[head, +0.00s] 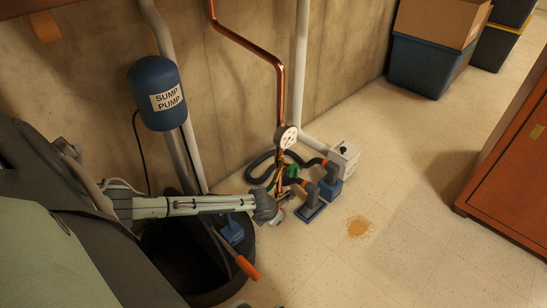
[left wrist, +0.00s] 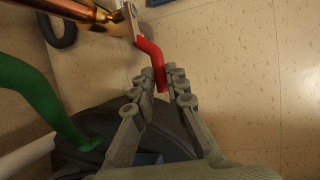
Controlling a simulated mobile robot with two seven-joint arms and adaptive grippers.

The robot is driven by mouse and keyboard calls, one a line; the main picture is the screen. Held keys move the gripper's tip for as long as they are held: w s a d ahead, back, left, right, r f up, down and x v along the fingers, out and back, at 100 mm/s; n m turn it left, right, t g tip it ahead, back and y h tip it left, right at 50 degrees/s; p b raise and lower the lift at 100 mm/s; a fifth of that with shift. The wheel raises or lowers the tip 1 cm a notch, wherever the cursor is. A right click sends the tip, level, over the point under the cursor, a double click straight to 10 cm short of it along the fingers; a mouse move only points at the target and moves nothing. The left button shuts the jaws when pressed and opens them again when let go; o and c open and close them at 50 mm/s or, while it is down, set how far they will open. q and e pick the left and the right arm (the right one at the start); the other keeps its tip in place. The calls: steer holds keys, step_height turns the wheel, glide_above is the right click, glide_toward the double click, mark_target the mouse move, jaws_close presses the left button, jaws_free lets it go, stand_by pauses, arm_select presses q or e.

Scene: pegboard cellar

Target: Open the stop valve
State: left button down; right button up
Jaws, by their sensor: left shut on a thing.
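The stop valve's red lever (left wrist: 151,58) shows in the left wrist view, reaching down from a metal valve fitting (left wrist: 132,22) on a copper pipe (left wrist: 82,10). The lever is bent and points away from the pipe at a steep angle. My left gripper (left wrist: 170,88) is shut on the lever's free end, with a finger on either side. In the head view my left gripper (head: 272,209) is low beside the pipework, and it hides the lever there. My right gripper is not in view.
A green curved part (left wrist: 30,95) lies close left of my fingers. Dark hoses (head: 262,165), a white box (head: 343,157) and a dark sump pit (head: 180,260) surround the spot. Floor to the right is clear, with a brown stain (head: 359,227).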

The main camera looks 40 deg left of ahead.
arm_select(q)
steer(key=shift+r, duration=0.1)
steer(key=shift+w+a+r+g+p, duration=0.1)
steer(key=shift+w+r+g+p, duration=0.1)
steer(key=shift+r+p, duration=0.3)
steer(key=shift+w+r+g+p, duration=0.15)
steer(key=shift+r+g+p, duration=0.1)
steer(key=shift+p, duration=0.3)
steer(key=shift+w+r+g+p, duration=0.15)
steer(key=shift+r+g+p, duration=0.1)
steer(key=shift+g+p, duration=0.15)
steer(key=g, duration=0.1)
steer(key=w+r+g+b, duration=0.1)
steer(key=g, duration=0.1)
steer(key=shift+w, duration=0.15)
steer(key=shift+r+g, duration=0.45)
steer(key=c, duration=1.5)
jaws_free()
steer(key=shift+c, duration=0.2)
